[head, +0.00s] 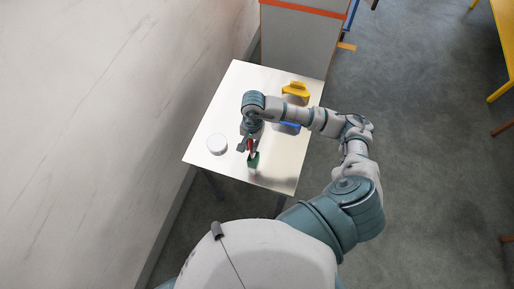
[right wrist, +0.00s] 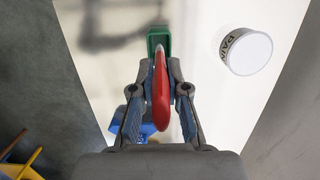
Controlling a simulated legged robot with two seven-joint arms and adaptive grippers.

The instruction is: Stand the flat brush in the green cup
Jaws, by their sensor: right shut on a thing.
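My right gripper (head: 246,147) is over the front part of the white table. It is shut on the flat brush, whose red handle (head: 251,145) shows between the fingers; the handle (right wrist: 161,88) is also large in the right wrist view. The handle's pale far end points at the green cup (head: 253,161), a small square-sided cup on the table, seen again in the right wrist view (right wrist: 158,35). The brush end overlaps the cup's rim there; I cannot tell whether it is inside. The bristles are not clearly visible. My left gripper is not in view.
A round white paint can (head: 217,144) stands left of the cup, close to the gripper. A blue thing (head: 287,128) lies partly under my right arm, and a yellow-topped thing (head: 295,90) stands farther back.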

